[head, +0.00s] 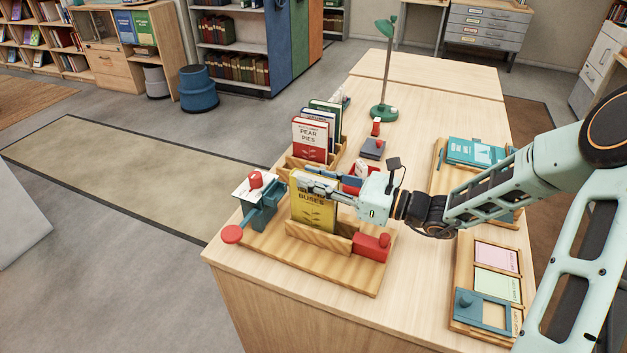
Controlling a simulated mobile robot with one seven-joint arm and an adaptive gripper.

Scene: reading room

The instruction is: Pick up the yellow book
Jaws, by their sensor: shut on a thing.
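The yellow book (314,211) stands upright in a wooden slot holder (318,237) near the front of the light wood table. Its front cover faces me, and its lower edge is hidden behind the holder's front wall. My gripper (322,186) reaches in from the right and is shut on the upper part of the book. The fingers cover part of its title. I cannot tell whether the book's bottom touches the holder's base.
Several upright books, a red one (310,139) in front, stand behind. A blue device with a red knob (262,200) sits left, a red block (371,247) right. A green lamp (384,110) stands farther back. A tray of coloured cards (463,281) lies at right.

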